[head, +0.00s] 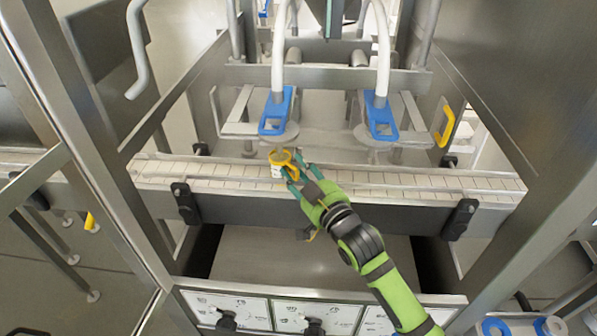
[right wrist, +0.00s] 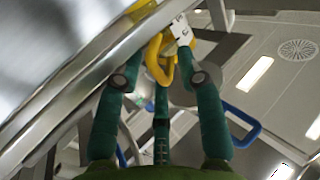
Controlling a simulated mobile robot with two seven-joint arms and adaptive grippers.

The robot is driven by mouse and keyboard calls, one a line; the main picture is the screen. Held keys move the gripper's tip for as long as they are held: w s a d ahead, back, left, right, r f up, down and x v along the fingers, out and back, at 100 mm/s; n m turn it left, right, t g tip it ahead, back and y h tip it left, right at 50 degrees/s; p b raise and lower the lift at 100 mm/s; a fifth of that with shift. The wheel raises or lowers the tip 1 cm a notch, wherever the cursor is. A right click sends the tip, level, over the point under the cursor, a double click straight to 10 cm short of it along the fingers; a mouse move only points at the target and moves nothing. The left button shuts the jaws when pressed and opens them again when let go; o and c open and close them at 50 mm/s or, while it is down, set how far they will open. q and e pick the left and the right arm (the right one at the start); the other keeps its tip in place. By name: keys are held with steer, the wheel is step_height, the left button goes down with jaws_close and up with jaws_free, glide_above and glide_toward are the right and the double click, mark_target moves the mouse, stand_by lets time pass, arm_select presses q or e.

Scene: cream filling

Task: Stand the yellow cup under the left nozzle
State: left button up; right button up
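The yellow cup (head: 277,157), with a white label and a yellow handle, is at the conveyor belt in the head view, just below the left nozzle (head: 278,131) in the picture. I cannot tell whether its base touches the belt. My right gripper (head: 291,170) reaches it from the lower right. In the right wrist view, its green fingers (right wrist: 160,62) close in on both sides of the yellow handle (right wrist: 157,48), and the cup's label shows between the tips. The left nozzle has a blue handle (head: 276,112) and a white hose. My left gripper is not in view.
The tiled conveyor belt (head: 400,182) runs left to right and is clear on both sides of the cup. The right nozzle (head: 377,134) has its own blue handle. A yellow handle (head: 446,126) hangs at the right. Metal posts frame the machine.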

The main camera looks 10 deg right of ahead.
steer(key=shift+f, duration=0.15)
steer(key=shift+s+d+f, duration=0.1)
steer(key=shift+s+d, duration=0.05)
steer(key=shift+s, duration=0.15)
steer(key=v, duration=1.1)
steer(key=shift+s+r, duration=0.15)
steer(key=shift+r, duration=0.1)
